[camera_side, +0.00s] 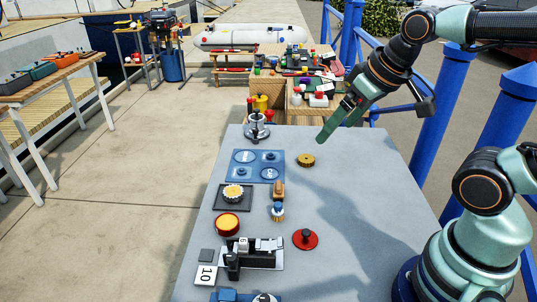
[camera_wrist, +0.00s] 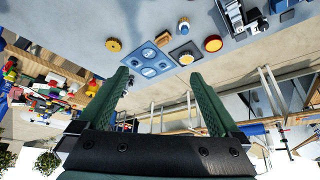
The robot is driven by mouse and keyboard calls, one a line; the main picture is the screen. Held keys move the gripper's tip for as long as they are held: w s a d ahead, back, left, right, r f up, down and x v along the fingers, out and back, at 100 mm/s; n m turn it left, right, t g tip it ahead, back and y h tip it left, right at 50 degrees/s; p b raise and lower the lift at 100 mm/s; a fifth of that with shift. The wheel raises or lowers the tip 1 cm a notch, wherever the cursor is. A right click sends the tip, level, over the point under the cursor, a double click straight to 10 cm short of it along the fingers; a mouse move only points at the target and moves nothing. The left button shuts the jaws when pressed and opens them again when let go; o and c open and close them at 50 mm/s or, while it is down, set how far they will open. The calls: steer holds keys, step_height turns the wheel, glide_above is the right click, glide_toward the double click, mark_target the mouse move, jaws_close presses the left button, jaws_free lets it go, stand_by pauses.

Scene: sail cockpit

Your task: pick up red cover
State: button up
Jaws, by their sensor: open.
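A round red cover (camera_side: 305,239) with a dark knob on top lies flat on the grey table at its right middle in the side view. I cannot make it out in the wrist view. My gripper (camera_side: 325,136) hangs in the air over the far part of the table, well beyond the red cover. In the wrist view its two green fingers (camera_wrist: 158,78) stand wide apart with nothing between them. The side view shows the fingers nearly edge-on.
The grey table (camera_side: 345,240) also bears a red-rimmed yellow disc (camera_side: 227,224), a brass knurled disc (camera_side: 306,160), a blue panel (camera_side: 255,166), a black-and-silver fixture (camera_side: 252,254) and a silver winch-like piece (camera_side: 257,128). The table's right part is clear.

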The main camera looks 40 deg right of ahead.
steer(key=g, duration=0.6)
glide_above(306, 231)
steer(key=f, duration=1.9)
steer(key=shift+w+d+f, duration=0.1)
steer(key=shift+w+f, duration=0.1)
steer(key=shift+f, duration=0.15)
steer(key=f, duration=0.3)
steer(key=shift+s+f, duration=0.35)
steer(key=shift+f, duration=0.7)
steer(key=c, duration=1.3)
steer(key=shift+w+r, duration=0.1)
